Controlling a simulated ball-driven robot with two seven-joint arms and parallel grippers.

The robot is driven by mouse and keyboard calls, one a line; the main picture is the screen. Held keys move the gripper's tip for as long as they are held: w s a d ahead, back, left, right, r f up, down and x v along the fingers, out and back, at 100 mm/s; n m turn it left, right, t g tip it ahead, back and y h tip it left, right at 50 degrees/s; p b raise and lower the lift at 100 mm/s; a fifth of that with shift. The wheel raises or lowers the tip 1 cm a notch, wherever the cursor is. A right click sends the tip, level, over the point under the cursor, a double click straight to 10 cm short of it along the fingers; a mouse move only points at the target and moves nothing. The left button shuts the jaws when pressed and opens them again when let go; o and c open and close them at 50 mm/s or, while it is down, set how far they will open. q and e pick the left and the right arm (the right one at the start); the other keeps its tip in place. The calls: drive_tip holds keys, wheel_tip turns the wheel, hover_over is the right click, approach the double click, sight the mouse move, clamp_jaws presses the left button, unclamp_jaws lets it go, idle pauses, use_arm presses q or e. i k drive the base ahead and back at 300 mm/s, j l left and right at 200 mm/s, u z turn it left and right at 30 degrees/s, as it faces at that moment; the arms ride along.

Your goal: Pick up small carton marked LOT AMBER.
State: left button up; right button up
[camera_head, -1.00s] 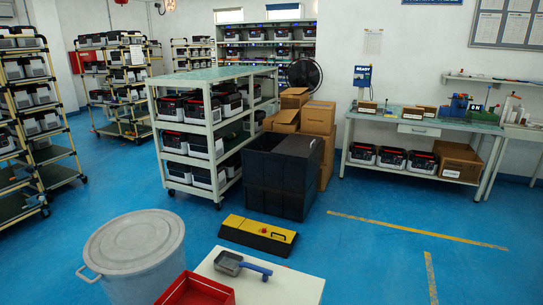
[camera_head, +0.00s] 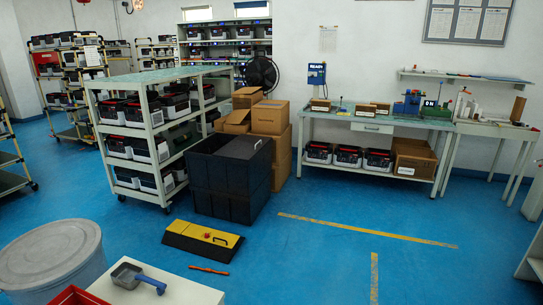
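Several small brown cartons stand on the green-topped workbench (camera_head: 345,115) against the back wall. One carton (camera_head: 320,105) is at the bench's left, and two more (camera_head: 366,109) (camera_head: 382,108) sit close together near its middle. They have pale labels on their fronts, too small to read, so I cannot tell which one is marked LOT AMBER. Neither of my grippers is in view.
A black crate (camera_head: 225,185) and stacked brown boxes (camera_head: 270,145) stand left of the bench. A yellow-black unit (camera_head: 203,241) and an orange object (camera_head: 209,270) lie on the floor. A grey bin (camera_head: 50,255) is near left. Blue floor before the bench is clear.

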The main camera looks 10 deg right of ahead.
sight(382, 107)
drive_tip(key=i+l+z, duration=0.3)
drive_tip(key=i+l, duration=0.7)
drive_tip(key=i+l+z, duration=0.25)
drive_tip(key=i, duration=1.1)
drive_tip(key=i+z, duration=0.25)
drive_tip(key=i, duration=1.1)
drive_tip(key=i+j, duration=0.15)
drive_tip(key=i, duration=0.2)
drive_tip(key=i+j, duration=0.15)
drive_tip(key=i, duration=0.25)
drive_tip(key=i+j+z, duration=0.1)
drive_tip(key=i, duration=0.25)
